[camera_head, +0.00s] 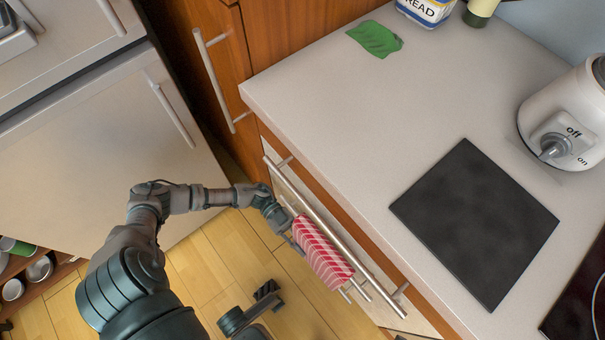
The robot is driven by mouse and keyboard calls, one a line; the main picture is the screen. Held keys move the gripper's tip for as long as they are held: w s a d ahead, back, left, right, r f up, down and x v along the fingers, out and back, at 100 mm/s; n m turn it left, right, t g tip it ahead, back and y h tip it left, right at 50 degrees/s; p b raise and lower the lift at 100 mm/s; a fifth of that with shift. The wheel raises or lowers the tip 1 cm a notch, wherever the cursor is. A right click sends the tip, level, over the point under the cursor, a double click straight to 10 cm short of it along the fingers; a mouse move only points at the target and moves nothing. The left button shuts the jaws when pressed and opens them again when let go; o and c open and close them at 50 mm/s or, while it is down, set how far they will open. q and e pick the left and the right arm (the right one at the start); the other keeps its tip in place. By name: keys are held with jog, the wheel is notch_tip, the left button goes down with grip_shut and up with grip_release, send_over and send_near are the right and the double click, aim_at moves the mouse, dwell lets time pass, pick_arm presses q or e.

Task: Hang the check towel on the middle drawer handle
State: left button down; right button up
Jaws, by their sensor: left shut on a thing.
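The red and white striped check towel (322,252) is beside the drawer fronts, just left of the long top drawer handle (338,238) in the picture. Ends of lower handle bars (358,291) show past the towel's lower end. The towel covers the rest of them, so I cannot tell whether it lies over the middle handle or in front of it. My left gripper (287,222) is shut on the towel's upper left end. My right gripper (267,290) appears partly at the bottom, apart from the towel; its jaw state is unclear.
The counter (340,120) overhangs the drawers on the right. It carries a black square board (475,222), a white appliance (565,115) and a green cloth (375,39). A tall cabinet handle (216,80) stands out at upper left. Wooden floor (210,265) lies below.

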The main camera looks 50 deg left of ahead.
pick_arm(q)
jog(key=shift+d, duration=0.1)
jog(key=c, duration=1.1)
grip_release()
jog(key=shift+c, duration=0.2)
jog(key=shift+a, duration=0.45)
jog(key=a, duration=1.1)
jog(key=shift+w+a+f, duration=0.15)
jog(key=shift+a, duration=0.2)
